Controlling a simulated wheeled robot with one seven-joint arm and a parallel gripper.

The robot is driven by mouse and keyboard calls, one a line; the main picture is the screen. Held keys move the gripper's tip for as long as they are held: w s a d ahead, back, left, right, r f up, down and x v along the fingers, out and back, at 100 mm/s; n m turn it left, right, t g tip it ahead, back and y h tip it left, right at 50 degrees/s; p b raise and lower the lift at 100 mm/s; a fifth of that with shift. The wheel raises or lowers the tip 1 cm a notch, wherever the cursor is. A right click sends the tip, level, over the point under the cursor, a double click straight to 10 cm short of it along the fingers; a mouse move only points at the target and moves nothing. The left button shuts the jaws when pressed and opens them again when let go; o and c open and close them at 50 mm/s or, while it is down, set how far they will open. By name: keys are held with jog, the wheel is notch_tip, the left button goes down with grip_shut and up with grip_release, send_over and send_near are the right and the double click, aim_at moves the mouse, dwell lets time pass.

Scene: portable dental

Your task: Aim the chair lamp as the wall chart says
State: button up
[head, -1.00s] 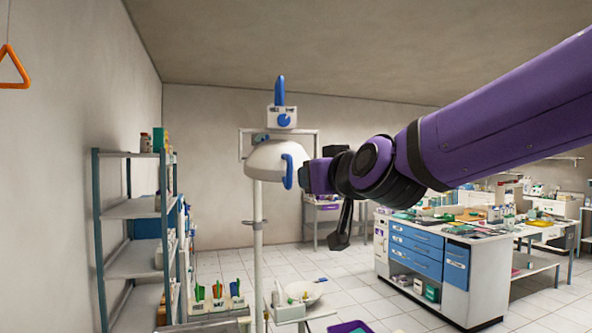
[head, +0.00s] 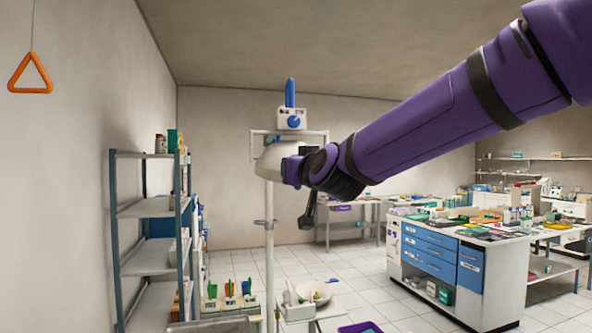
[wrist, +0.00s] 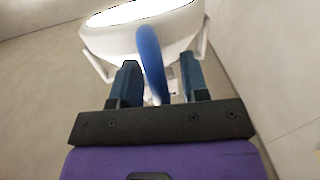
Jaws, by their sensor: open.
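The chair lamp is a white dome (head: 268,160) on a pale post, with a small white control box (head: 291,118) above it that carries a blue knob and an upright blue lever. In the wrist view the lamp head (wrist: 110,38) shows its bright face, and its curved blue handle (wrist: 151,62) stands between my two fingers. My gripper (wrist: 160,85) is open around the handle, one finger on each side; whether either finger touches it I cannot tell. In the head view my gripper (head: 290,170) covers the handle and the dome's right side. No wall chart is recognisable.
A metal shelf rack (head: 148,212) stands at the left wall. Below the lamp is a small tray unit (head: 297,308) with a bowl. A blue-drawered counter (head: 432,250) stands right. An orange triangle pull (head: 30,74) hangs at upper left. Open floor lies between.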

jog(key=shift+w+a, duration=0.15)
jog(key=shift+w, duration=0.15)
jog(key=shift+c, duration=0.4)
grip_shut()
jog(key=shift+f, duration=0.2)
jog(key=shift+o, duration=0.4)
grip_release()
jog(key=v, duration=1)
jog(key=shift+s, duration=0.4)
